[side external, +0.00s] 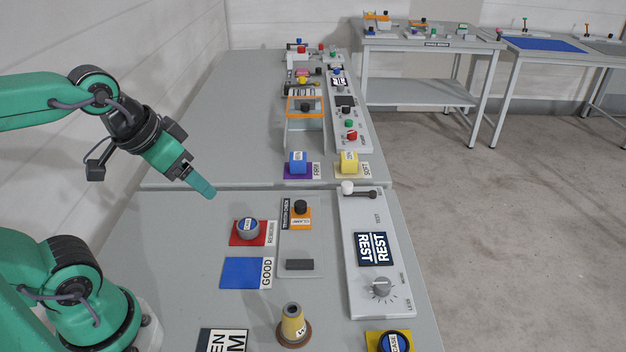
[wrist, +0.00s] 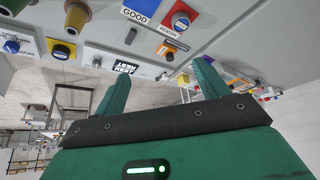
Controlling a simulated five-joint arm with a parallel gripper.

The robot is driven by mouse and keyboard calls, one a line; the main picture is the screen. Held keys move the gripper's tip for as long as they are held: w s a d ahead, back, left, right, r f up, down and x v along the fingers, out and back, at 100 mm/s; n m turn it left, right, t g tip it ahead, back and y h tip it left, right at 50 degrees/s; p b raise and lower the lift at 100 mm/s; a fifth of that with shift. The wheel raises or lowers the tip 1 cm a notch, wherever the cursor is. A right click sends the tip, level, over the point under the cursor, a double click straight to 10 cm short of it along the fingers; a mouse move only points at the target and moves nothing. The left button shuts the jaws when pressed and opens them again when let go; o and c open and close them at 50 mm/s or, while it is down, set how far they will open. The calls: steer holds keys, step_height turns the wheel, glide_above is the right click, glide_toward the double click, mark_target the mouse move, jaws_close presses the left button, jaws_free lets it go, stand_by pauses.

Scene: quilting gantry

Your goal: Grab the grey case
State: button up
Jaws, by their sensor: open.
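The grey case (side external: 248,228) is a short round piece with a blue labelled top. It sits on the red REWORK pad (side external: 270,233), left of the middle of the near bench. In the wrist view the grey case (wrist: 180,21) shows near the top edge, on its red pad. My gripper (side external: 207,190) is up and to the left of the case in the side view, apart from it. In the wrist view my gripper (wrist: 162,78) has its two green fingers spread with nothing between them.
A dark case (side external: 393,342) with a blue top sits on a yellow pad. A blue GOOD pad (side external: 244,273) is empty. A tan cone (side external: 293,325), a black knob on an orange block (side external: 300,207) and a control panel (side external: 375,285) stand nearby. The bench's left side is clear.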

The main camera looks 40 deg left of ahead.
steer(key=shift+w, duration=0.1)
steer(key=n+g, duration=0.4)
steer(key=g, duration=0.1)
glide_above(248, 224)
step_height(248, 224, down, 14)
steer(key=shift+w+f+n+g, duration=0.1)
steer(key=shift+f+n+g, duration=0.2)
steer(key=shift+f, duration=0.5)
steer(key=shift+f, duration=0.1)
steer(key=shift+f, duration=1.2)
steer(key=shift+f, duration=0.1)
